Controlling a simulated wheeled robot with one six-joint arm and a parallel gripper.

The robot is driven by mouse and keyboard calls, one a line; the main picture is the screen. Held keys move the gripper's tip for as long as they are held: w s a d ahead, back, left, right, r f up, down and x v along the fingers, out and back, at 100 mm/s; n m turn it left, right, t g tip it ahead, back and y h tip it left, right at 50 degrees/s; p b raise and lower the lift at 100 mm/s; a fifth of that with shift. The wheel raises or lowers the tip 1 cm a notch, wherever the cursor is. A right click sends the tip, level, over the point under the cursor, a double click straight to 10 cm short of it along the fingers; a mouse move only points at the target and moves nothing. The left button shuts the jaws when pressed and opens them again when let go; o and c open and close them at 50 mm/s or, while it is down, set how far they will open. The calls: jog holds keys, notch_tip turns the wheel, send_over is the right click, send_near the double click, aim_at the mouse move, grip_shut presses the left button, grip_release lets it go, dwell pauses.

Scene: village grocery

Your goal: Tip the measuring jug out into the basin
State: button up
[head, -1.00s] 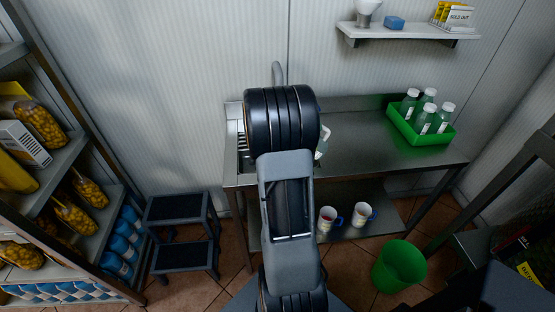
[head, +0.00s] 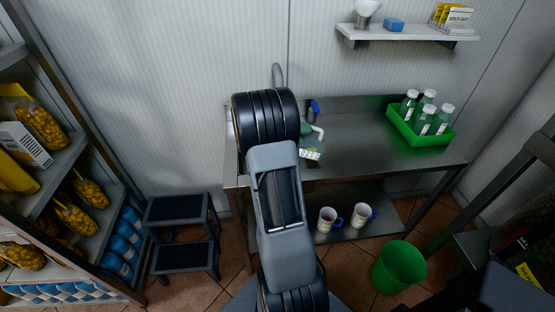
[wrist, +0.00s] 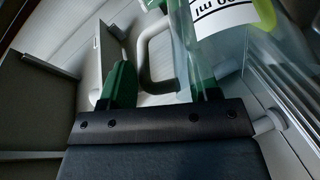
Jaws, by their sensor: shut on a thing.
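The measuring jug (head: 314,149) is clear and greenish, with a pale handle and a white label. In the head view it is just right of my arm, above the steel counter's left part. The wrist view shows the jug (wrist: 235,45) close up, its pale handle (wrist: 145,55) between the green fingers. My gripper (wrist: 160,88) is shut on the handle; in the head view it is mostly hidden behind my wrist. The basin is largely hidden behind my arm, below the grey tap (head: 277,72). I cannot tell the jug's exact tilt or what is in it.
A green crate of bottles (head: 405,131) stands on the counter's right (head: 362,142). A small blue object (head: 315,107) is behind the jug. Mugs (head: 327,219) sit on the lower shelf. A green bin (head: 399,268) and step stool (head: 180,208) stand on the floor.

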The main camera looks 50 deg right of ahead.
jog(key=shift+w+a+f+g+h, duration=0.2)
jog(key=shift+w+a+f+h, duration=0.05)
jog(key=shift+w+a, duration=0.3)
jog(key=shift+w+a+f+g+h, duration=0.25)
jog(key=shift+w+a, duration=0.2)
jog(key=shift+w, duration=0.15)
jog(key=shift+w+a+n+h+b, duration=0.2)
jog(key=shift+n+h+b, duration=0.1)
jog(key=shift+b, duration=0.25)
jog(key=shift+w+a+r+g+h+b, duration=0.15)
jog(key=shift+w+r+g+h+b, duration=0.1)
jog(key=shift+h+b, duration=0.1)
jog(key=shift+w+a+n+g+h+b, duration=0.3)
jog(key=shift+w+a+h+b, duration=0.15)
jog(key=shift+b, duration=0.35)
